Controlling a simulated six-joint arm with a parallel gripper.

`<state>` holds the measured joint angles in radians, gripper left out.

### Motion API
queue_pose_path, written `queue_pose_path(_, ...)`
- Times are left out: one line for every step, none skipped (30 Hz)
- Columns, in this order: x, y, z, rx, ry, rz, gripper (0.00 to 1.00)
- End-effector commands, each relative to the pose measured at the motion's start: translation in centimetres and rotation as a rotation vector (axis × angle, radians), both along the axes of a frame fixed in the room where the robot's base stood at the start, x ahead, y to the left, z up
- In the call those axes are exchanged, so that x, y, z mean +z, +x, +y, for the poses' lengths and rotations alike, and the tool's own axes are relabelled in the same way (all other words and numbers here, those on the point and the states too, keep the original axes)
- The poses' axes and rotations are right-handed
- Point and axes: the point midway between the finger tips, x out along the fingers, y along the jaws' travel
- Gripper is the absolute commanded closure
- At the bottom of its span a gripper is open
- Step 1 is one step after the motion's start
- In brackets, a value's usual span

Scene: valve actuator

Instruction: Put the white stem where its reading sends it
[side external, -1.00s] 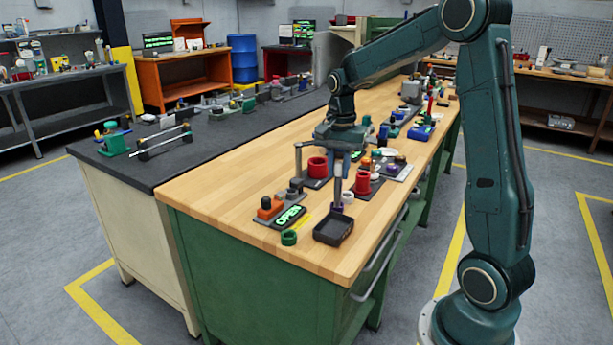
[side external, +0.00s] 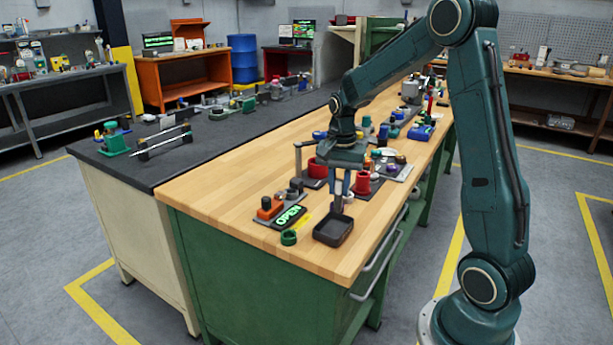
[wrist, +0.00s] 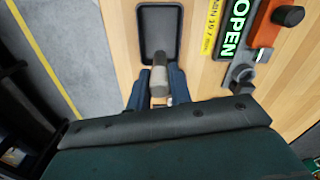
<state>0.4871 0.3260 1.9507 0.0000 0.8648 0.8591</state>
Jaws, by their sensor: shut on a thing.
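My gripper (side external: 342,190) is shut on a stem (side external: 338,204), hanging down near the back edge of a black tray (side external: 332,244) in the side view. In the wrist view the stem (wrist: 160,80) is a grey cylinder with a paler section, between the two blue fingers of my gripper (wrist: 158,92). Its end overlaps the near part of the tray (wrist: 145,38) there; I cannot tell whether it touches. The display (side external: 289,217) reads OPEN in green; it also shows in the wrist view (wrist: 235,28), beside a yellow label (wrist: 210,28) with small print.
Red cylindrical parts (side external: 362,183) stand behind my gripper. The wooden bench top (side external: 220,190) is clear at left; its front edge lies close to the tray.

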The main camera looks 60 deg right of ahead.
Motion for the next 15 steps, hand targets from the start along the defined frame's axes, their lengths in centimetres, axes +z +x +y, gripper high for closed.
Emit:
queue_pose_path(-0.4,0.0,0.0,0.000,0.001,0.001,1.00)
queue_pose_path(-0.6,0.0,0.0,0.000,0.001,0.001,1.00)
queue_pose_path(-0.9,0.0,0.0,0.000,0.001,0.001,1.00)
queue_pose_path(-1.1,0.0,0.0,0.000,0.001,0.001,1.00)
queue_pose_path(-1.2,0.0,0.0,0.000,0.001,0.001,1.00)
queue_pose_path(-1.4,0.0,0.0,0.000,0.001,0.001,1.00)
queue_pose_path(-1.5,0.0,0.0,0.000,0.001,0.001,1.00)
queue_pose_path(-1.5,0.0,0.0,0.000,0.001,0.001,1.00)
queue_pose_path(-1.6,0.0,0.0,0.000,0.000,0.000,1.00)
queue_pose_path(-1.6,0.0,0.0,0.000,0.000,0.000,1.00)
queue_pose_path(-1.7,0.0,0.0,0.000,0.000,0.000,1.00)
queue_pose_path(-1.7,0.0,0.0,0.000,0.000,-0.001,1.00)
queue_pose_path(-1.7,0.0,0.0,0.000,0.000,-0.001,1.00)
queue_pose_path(-1.7,0.0,0.0,0.000,0.000,-0.001,1.00)
queue_pose_path(-1.7,0.0,0.0,0.000,0.000,-0.001,1.00)
